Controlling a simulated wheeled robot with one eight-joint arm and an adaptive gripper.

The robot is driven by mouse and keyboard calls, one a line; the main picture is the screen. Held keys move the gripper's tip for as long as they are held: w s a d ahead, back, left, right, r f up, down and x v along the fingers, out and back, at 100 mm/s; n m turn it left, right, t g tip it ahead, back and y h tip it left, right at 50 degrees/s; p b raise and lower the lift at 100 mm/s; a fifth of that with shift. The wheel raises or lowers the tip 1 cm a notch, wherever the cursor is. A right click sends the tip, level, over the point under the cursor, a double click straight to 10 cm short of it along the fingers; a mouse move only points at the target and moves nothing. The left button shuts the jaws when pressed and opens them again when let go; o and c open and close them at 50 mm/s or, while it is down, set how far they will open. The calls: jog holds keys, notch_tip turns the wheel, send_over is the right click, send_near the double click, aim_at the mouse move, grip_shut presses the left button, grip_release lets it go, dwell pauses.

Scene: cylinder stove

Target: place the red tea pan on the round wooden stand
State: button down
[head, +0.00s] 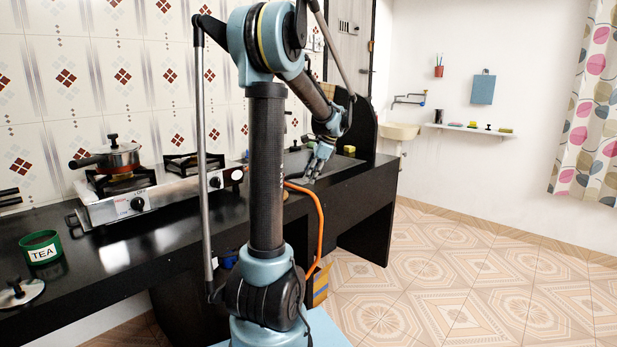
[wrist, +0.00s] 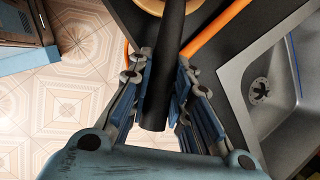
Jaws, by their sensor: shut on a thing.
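My gripper (wrist: 163,95) is shut on a long black handle (wrist: 168,60) in the wrist view, its blue fingers pressed on both sides. The handle runs up between the fingers toward the top edge. The pan body that would belong to it does not show, and no red shows there. A tan, round wooden edge, perhaps the stand (wrist: 151,5), is cut off at the top, beside the handle's upper part. In the head view my gripper (head: 316,168) hangs over the far part of the black counter, and what it holds is not clear there.
A green TEA tin (head: 41,246) stands near the left. An orange hose (head: 321,222) loops off the counter front. A steel sink (wrist: 290,85) lies right of my gripper.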

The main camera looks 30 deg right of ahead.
jog(key=c, duration=1.5)
grip_release()
jog(key=shift+o, duration=0.2)
jog(key=v, duration=1.2)
jog(key=s+a+f+n+g, duration=0.1)
jog(key=s+a+f+n, duration=0.15)
jog(key=a, duration=0.55)
jog(key=s+a+f+n+h, duration=0.15)
jog(key=a+n, duration=0.25)
jog(key=a, duration=0.4)
jog(key=s+a+f+n+g, duration=0.1)
jog(key=s+a+f+n, duration=0.25)
jog(key=a, duration=0.55)
jog(key=s+a+f+n+h, duration=0.1)
jog(key=s+a+f+n, duration=1.1)
jog(key=s+f, duration=0.3)
jog(key=shift+s+f+n+h, duration=0.35)
jog(key=shift+s+f+n, duration=0.05)
jog(key=shift+f, duration=0.5)
jog(key=shift+a, duration=0.1)
